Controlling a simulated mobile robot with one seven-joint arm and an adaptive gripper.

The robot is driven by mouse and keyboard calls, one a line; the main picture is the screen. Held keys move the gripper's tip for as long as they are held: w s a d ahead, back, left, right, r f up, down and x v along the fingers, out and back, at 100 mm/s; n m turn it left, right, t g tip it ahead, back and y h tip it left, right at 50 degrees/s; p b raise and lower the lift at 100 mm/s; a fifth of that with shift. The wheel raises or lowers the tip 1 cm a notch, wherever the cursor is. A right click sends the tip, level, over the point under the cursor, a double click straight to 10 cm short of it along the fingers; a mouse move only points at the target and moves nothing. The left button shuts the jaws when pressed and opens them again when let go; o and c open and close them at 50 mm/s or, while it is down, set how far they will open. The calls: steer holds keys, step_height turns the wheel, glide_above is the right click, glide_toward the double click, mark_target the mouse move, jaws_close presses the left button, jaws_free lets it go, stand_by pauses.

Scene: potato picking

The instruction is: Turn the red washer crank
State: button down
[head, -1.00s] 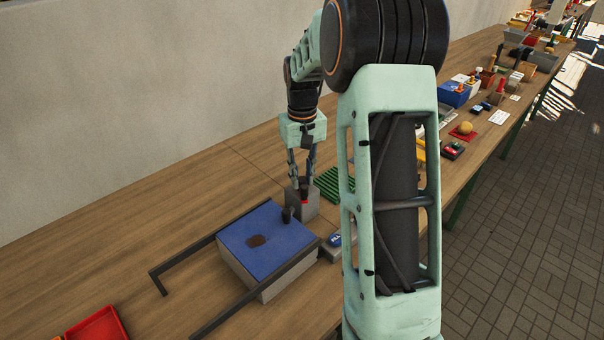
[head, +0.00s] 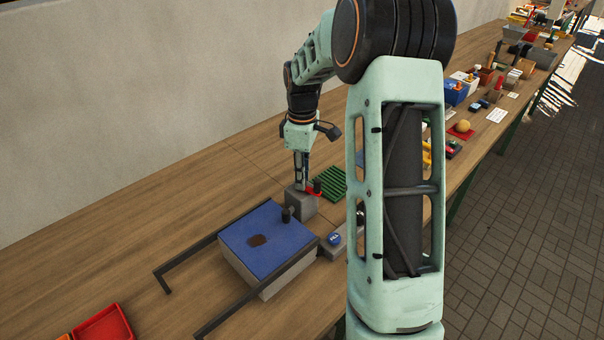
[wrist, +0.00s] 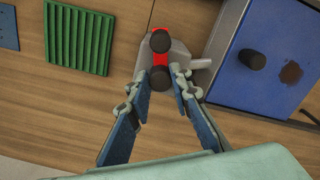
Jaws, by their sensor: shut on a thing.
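The red washer crank (head: 314,192) sits on top of a grey block (head: 300,204), just behind the blue-topped box. In the wrist view the crank's red arm (wrist: 160,59) runs between two dark knobs. My gripper (head: 301,186) is at the left end of the crank in the head view. In the wrist view my gripper (wrist: 162,77) has its fingertips closed on either side of the nearer dark knob (wrist: 161,80). The farther dark knob (wrist: 160,41) is free of the fingers. The fingers partly hide the block.
A blue-topped box (head: 272,234) with a dark knob and a brown stain stands in front, flanked by dark rails. A green ribbed mat (head: 333,184) lies right of the block. A red tray (head: 103,324) is at lower left. The table at left is clear.

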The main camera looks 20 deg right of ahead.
steer(key=shift+w+r+n+p, duration=0.1)
steer(key=shift+n+p, duration=0.2)
steer(key=shift+n, duration=0.9)
steer(key=c, duration=1.7)
jaws_free()
steer(key=shift+c, duration=0.2)
step_height(320, 180, up, 12)
